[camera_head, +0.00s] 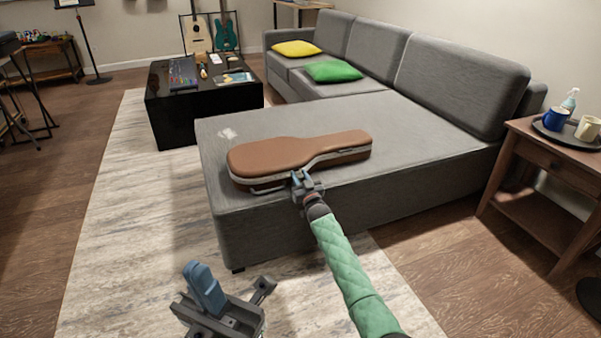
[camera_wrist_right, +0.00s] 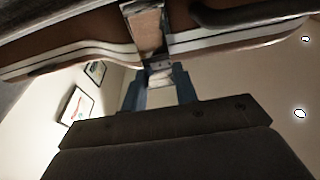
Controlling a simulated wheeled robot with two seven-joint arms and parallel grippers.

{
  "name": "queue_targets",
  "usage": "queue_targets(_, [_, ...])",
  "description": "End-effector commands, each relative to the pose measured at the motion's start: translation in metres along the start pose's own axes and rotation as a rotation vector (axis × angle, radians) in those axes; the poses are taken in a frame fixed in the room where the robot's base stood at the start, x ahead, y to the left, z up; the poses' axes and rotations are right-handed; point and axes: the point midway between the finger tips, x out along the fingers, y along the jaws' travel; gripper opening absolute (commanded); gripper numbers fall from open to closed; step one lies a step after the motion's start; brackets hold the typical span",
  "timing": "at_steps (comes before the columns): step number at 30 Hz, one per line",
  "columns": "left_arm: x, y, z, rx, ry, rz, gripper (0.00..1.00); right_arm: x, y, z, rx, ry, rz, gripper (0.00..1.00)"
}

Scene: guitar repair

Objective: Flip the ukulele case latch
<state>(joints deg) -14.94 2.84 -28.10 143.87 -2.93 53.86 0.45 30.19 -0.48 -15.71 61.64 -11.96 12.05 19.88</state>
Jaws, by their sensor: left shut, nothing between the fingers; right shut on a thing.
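The brown ukulele case (camera_head: 285,152) lies closed on the grey sofa's chaise, its pale rim facing me. My right gripper (camera_head: 300,180) is at the middle of the case's near side. In the right wrist view the case (camera_wrist_right: 80,40) fills the top, with a metal latch (camera_wrist_right: 148,28) across its rim. The right gripper's blue fingers (camera_wrist_right: 158,85) are shut on the latch's end, one on each side. A dark handle (camera_wrist_right: 245,16) is beside the latch. My left gripper (camera_head: 204,285) is shut and empty, low in front of the sofa, away from the case.
The grey sofa (camera_head: 420,125) carries a green pillow (camera_head: 333,71) and a yellow pillow (camera_head: 296,48). A black table (camera_head: 180,115) stands at the back left. A wooden side table (camera_head: 545,150) with a tray and mugs stands at the right.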

Motion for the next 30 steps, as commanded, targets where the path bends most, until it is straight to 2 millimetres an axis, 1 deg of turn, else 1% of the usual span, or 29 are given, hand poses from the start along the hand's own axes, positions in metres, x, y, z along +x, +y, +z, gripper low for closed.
queue_targets(1, [0.0046,-0.0008,-0.0004,0.012,-0.006,0.004,0.00,0.0016,0.0006,-0.0038,0.000,-0.011,0.000,0.00])
queue_targets(6, [0.0013,-0.0048,-0.0038,0.043,-0.026,0.012,0.00,0.0033,0.0011,-0.0031,0.000,-0.037,0.001,0.00])
queue_targets(14, [-0.0011,-0.0058,-0.0044,0.051,-0.039,0.029,0.00,0.0041,0.0008,-0.0020,-0.001,-0.049,0.001,0.00])
queue_targets(23, [0.0007,-0.0057,-0.0034,0.052,-0.034,0.026,0.00,0.0043,0.0009,-0.0021,-0.001,-0.049,0.001,0.00])
queue_targets(24, [0.0011,-0.0055,-0.0033,0.052,-0.032,0.024,0.00,0.0043,0.0008,-0.0021,-0.001,-0.049,0.001,0.35])
queue_targets(27, [0.0020,-0.0050,-0.0030,0.051,-0.030,0.020,0.00,0.0042,0.0007,-0.0020,-0.001,-0.049,0.001,0.51])
queue_targets(30, [0.0027,-0.0049,-0.0028,0.052,-0.028,0.016,0.00,0.0040,0.0005,-0.0017,-0.001,-0.049,0.000,0.51])
